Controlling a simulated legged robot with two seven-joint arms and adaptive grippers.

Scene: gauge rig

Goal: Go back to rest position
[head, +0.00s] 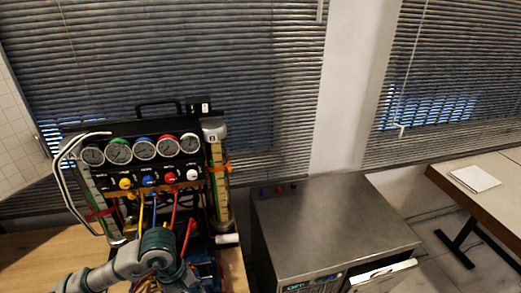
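The gauge rig (150,170) stands at the left, with a row of several round dials with coloured rims (143,149) and a row of coloured knobs (151,180) below them. Yellow, blue and red hoses hang from the knobs. My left arm (130,262), grey with dark teal joints, comes in from the lower left and bends in front of the rig's lower part, hiding some of it. I cannot make out any fingers on it. My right arm and gripper are not in view.
A metal-topped cabinet (330,228) stands right of the rig, with a white object (383,271) at its front. A table (505,180) at the far right bears white paper (474,179). Window blinds (250,70) cover the back. The cabinet top is mostly clear.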

